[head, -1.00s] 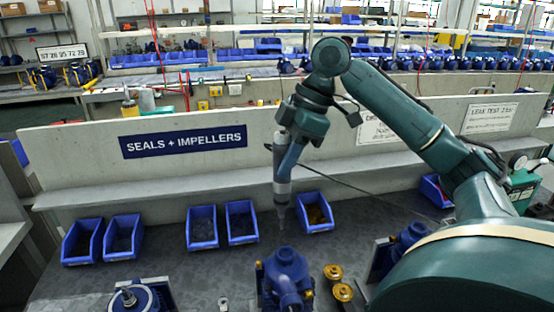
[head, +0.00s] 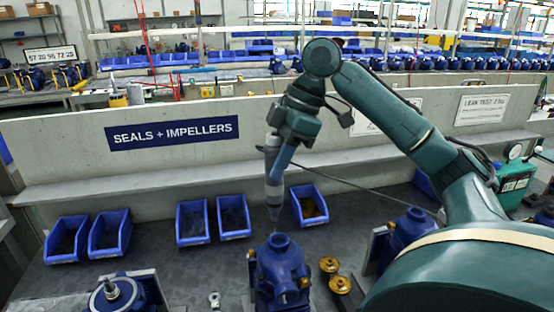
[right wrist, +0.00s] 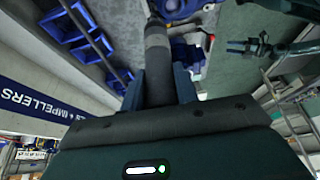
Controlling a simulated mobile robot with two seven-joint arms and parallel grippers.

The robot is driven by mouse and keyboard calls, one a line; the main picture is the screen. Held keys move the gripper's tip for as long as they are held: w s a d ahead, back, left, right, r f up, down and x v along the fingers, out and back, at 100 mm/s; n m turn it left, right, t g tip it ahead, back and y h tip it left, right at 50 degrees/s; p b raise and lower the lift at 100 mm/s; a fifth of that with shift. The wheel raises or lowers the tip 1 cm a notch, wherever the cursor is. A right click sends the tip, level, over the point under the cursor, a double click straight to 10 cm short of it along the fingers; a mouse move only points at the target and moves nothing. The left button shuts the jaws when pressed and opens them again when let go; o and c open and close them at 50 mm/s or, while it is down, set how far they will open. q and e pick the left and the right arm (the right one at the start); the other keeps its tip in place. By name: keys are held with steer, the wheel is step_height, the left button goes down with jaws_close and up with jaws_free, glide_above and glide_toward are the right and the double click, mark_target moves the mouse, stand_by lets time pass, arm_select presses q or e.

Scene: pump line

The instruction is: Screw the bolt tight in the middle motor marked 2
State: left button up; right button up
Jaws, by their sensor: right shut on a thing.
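My right gripper (head: 277,154) is shut on a grey and black powered screwdriver (head: 274,185), which points down, its tip just above or behind the top of the middle blue motor (head: 280,272) in the head view. I cannot tell whether tip and motor touch. In the right wrist view, the screwdriver (right wrist: 158,62) sits between the two fingers of my right gripper (right wrist: 158,85), and blue motor parts (right wrist: 178,8) show at its far end. I cannot make out the bolt or the number 2.
Another blue motor (head: 410,228) stands to the right, and one with a metal shaft (head: 117,292) to the left. Two brass parts (head: 340,284) and a small silver eye-shaped part (head: 214,299) lie near the middle motor. Several blue bins (head: 192,222) line the low back wall (head: 60,165).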

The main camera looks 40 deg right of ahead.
steer(key=shift+f+b, duration=0.6)
steer(key=shift+f, duration=0.2)
stand_by(1.1)
stand_by(0.3)
steer(key=shift+f+p, duration=0.25)
steer(key=shift+p, duration=0.1)
stand_by(0.4)
steer(key=shift+f+p, duration=0.25)
steer(key=shift+p, duration=1.2)
stand_by(3.1)
